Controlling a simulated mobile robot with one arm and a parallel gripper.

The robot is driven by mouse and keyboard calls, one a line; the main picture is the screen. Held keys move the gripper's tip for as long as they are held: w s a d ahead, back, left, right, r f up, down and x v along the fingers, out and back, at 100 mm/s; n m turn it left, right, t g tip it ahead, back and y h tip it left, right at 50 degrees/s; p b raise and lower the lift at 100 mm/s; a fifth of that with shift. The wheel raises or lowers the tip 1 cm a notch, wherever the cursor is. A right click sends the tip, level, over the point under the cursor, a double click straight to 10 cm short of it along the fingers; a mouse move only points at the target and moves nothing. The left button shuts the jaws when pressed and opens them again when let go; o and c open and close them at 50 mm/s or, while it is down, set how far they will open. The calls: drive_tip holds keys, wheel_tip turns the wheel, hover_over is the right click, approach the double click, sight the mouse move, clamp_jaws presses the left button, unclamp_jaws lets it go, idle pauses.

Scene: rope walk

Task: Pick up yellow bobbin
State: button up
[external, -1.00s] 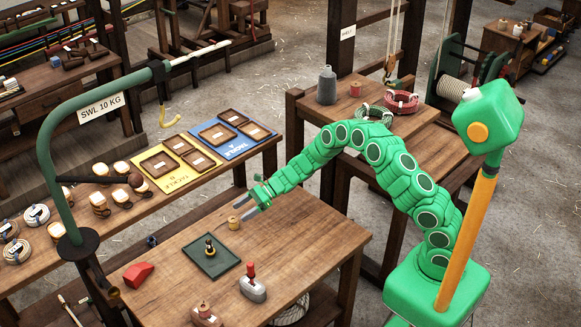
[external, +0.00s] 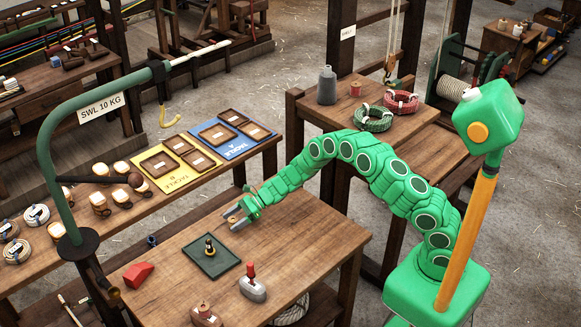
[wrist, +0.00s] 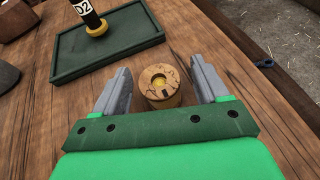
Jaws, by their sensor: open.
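The yellow bobbin (external: 233,219) stands near the far edge of the front wooden table. In the wrist view my gripper (wrist: 160,72) has one grey finger left and one right of the bobbin, with a gap visible on each side. The bobbin's lower part is mostly hidden in the external view.
A dark green tray (external: 211,256) holding a dark, yellow-based piece (external: 209,246) lies beside the bobbin. A red wedge (external: 138,274) and a grey block with a red handle (external: 252,284) are also on the table (external: 320,236). The table's right side is clear.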

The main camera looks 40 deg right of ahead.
drive_tip(key=c, duration=1)
drive_tip(key=shift+c, duration=0.2)
